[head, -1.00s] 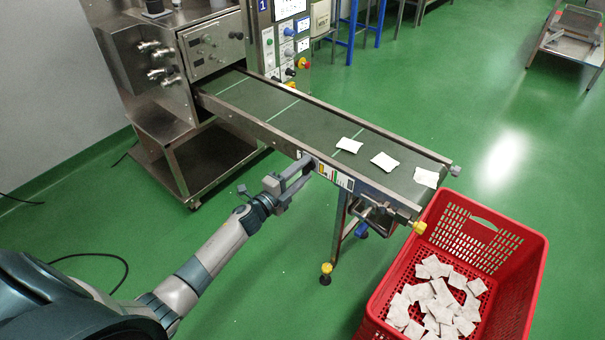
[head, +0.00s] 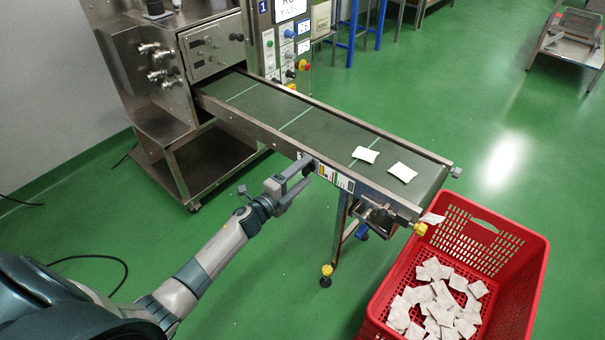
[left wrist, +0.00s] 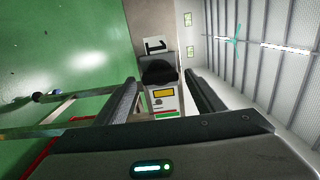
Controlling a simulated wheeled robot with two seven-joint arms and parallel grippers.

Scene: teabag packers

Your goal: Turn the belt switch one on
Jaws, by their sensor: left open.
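The belt switch one shows in the left wrist view as a black knob (left wrist: 158,73) below a white plate marked 1 (left wrist: 154,44). It sits between the two fingers of my left gripper (left wrist: 165,88), which is open; whether a finger touches it I cannot tell. In the head view my left gripper (head: 299,175) is at the near side rail of the conveyor (head: 240,118) and hides the knob. A label with yellow, red and green marks (left wrist: 163,100) is just below the knob. My right gripper is not in view.
A steel machine (head: 120,75) stands at the upper left. The green floor (head: 240,290) is open.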

